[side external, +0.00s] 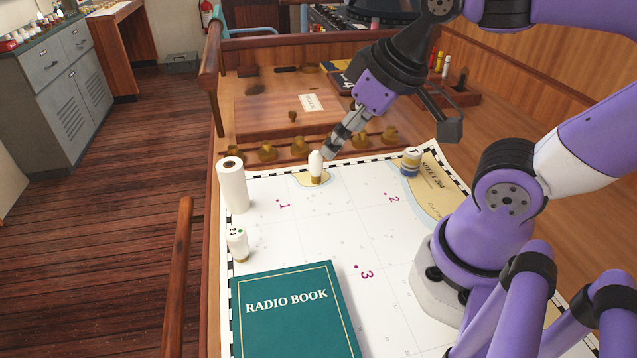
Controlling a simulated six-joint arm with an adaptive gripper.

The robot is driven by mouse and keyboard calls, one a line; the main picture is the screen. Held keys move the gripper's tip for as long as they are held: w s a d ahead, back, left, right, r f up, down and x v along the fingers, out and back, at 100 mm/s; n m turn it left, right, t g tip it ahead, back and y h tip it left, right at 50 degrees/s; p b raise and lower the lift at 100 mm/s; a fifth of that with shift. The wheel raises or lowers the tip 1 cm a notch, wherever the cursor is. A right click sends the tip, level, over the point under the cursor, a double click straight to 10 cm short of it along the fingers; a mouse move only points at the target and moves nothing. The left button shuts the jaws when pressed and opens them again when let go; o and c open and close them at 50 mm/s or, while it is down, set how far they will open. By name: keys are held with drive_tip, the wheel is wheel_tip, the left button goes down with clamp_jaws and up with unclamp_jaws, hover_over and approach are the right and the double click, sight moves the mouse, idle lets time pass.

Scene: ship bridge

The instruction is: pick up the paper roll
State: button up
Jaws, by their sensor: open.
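The paper roll (233,186) is a white cylinder with a dark core hole in its top. It stands upright at the left edge of the chart, near the far left corner. My gripper (328,151) is open, above the far part of the chart and to the right of the roll, clearly apart from it. Its fingertips are close to a small white-topped piece (316,166); I cannot tell whether they touch it. Nothing shows between the fingers.
The chart (320,225) covers the table. A small white piece (237,244) stands in front of the roll. A green radio book (294,312) lies at the near left. A blue-banded piece (410,162) stands at the right. Brass knobs (314,142) line the far edge. The chart's middle is clear.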

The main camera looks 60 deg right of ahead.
drive_tip(key=n+t+y, duration=0.5)
drive_tip(key=t+y, duration=0.1)
drive_tip(key=t, duration=0.1)
approach(243, 173)
drive_tip(key=x, duration=0.7)
drive_tip(key=shift+r, duration=0.1)
drive_tip(key=shift+h, duration=0.3)
drive_tip(key=x, duration=0.7)
drive_tip(key=shift+w+a, duration=0.1)
drive_tip(key=shift+w, duration=0.1)
drive_tip(key=shift+c, duration=0.5)
clamp_jaws()
